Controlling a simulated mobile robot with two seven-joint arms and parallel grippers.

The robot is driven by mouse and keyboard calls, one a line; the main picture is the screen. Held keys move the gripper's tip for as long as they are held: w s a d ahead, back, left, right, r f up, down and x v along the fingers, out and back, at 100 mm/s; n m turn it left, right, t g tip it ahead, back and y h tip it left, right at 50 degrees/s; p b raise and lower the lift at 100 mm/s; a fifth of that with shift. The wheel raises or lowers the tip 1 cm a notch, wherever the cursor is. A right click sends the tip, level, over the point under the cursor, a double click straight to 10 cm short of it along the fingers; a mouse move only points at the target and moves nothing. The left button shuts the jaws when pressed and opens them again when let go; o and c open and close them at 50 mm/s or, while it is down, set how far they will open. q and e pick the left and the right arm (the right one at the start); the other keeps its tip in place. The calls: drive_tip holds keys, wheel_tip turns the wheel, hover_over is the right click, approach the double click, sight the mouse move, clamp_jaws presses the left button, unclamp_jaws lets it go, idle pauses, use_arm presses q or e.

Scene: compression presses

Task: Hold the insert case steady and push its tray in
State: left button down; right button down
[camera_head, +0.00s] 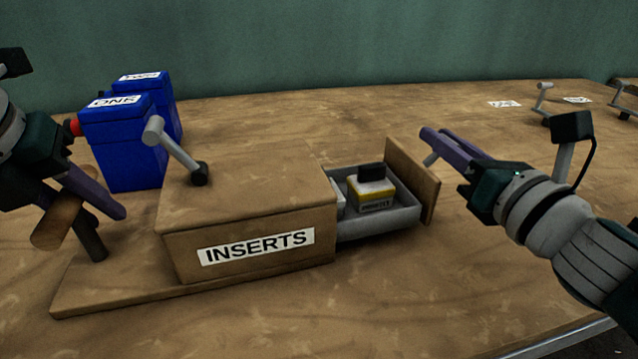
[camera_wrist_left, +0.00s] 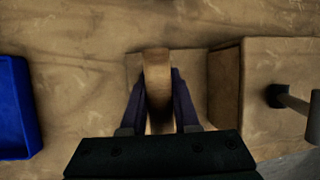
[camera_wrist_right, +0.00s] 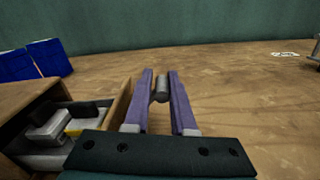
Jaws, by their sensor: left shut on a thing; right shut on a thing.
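The insert case (camera_head: 245,215) is a wooden box labelled INSERTS on a wooden base board. Its grey tray (camera_head: 385,222) sticks out of the right side, with a wooden front panel (camera_head: 413,180). In it lies a yellow and white block (camera_head: 372,193) with a black top. My left gripper (camera_head: 105,215) is shut on a wooden handle (camera_wrist_left: 157,85) at the board's left end. My right gripper (camera_head: 433,145) is shut on the grey handle (camera_wrist_right: 161,90) outside the tray's front panel. The tray's inner end is hidden inside the case.
Two blue boxes, one labelled ONE (camera_head: 122,150), stand behind the case at the left. A grey lever (camera_head: 175,150) rises at the case's left end. More levers (camera_head: 543,100) and white cards (camera_head: 504,104) are at the far right.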

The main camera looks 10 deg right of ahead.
sight(368, 164)
use_arm(q)
drive_tip(key=shift+d, duration=0.15)
use_arm(e)
drive_tip(key=shift+s+a+f, duration=0.15)
drive_tip(key=shift+a, duration=1.75)
drive_tip(key=shift+s+a+f, duration=0.1)
drive_tip(key=shift+s+a, duration=0.05)
drive_tip(key=shift+a, duration=2.05)
drive_tip(key=shift+s+a, duration=0.1)
drive_tip(key=shift+a, duration=1.15)
drive_tip(key=c, duration=0.7)
unclamp_jaws()
drive_tip(key=shift+r, duration=0.15)
drive_tip(key=shift+o, duration=0.2)
drive_tip(key=shift+r, duration=0.1)
